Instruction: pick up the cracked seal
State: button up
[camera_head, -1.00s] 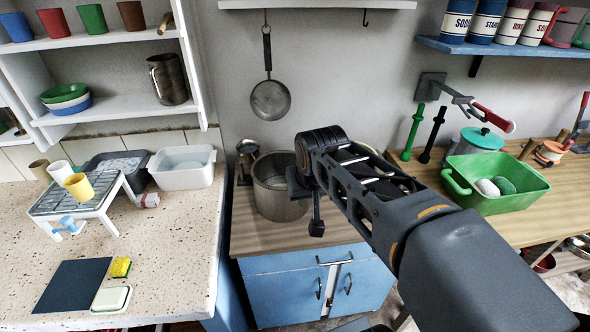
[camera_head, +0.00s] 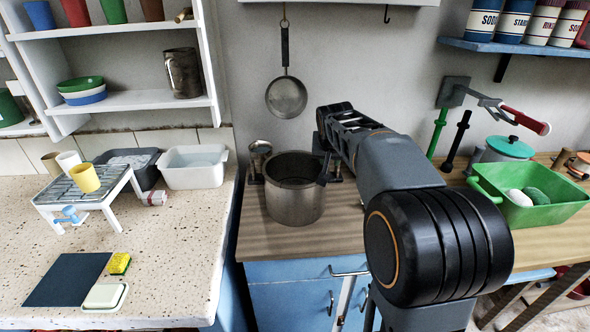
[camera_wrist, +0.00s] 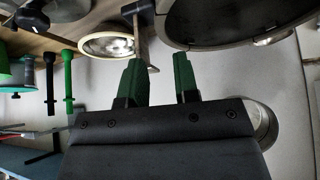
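I cannot make out a cracked seal in either view. My gripper (camera_wrist: 160,58) is open in the wrist view, with two green-padded fingers apart and nothing held between them. A narrow metal post (camera_wrist: 141,38) with a dark top stands just beyond the left fingertip. In the head view my arm reaches over the worktop to beside the large metal pot (camera_head: 295,203). The pot's dark round shape also shows close by in the wrist view (camera_wrist: 230,22).
A small metal vessel (camera_head: 259,158) stands left of the pot. A pan (camera_head: 286,97) hangs on the wall above. A green tub (camera_head: 545,213) with rounded items is at right. The speckled counter (camera_head: 170,255) at left has free room in front.

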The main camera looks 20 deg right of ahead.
jog(key=shift+x, duration=2.85)
jog(key=shift+a, duration=0.15)
jog(key=shift+c, duration=0.4)
grip_shut()
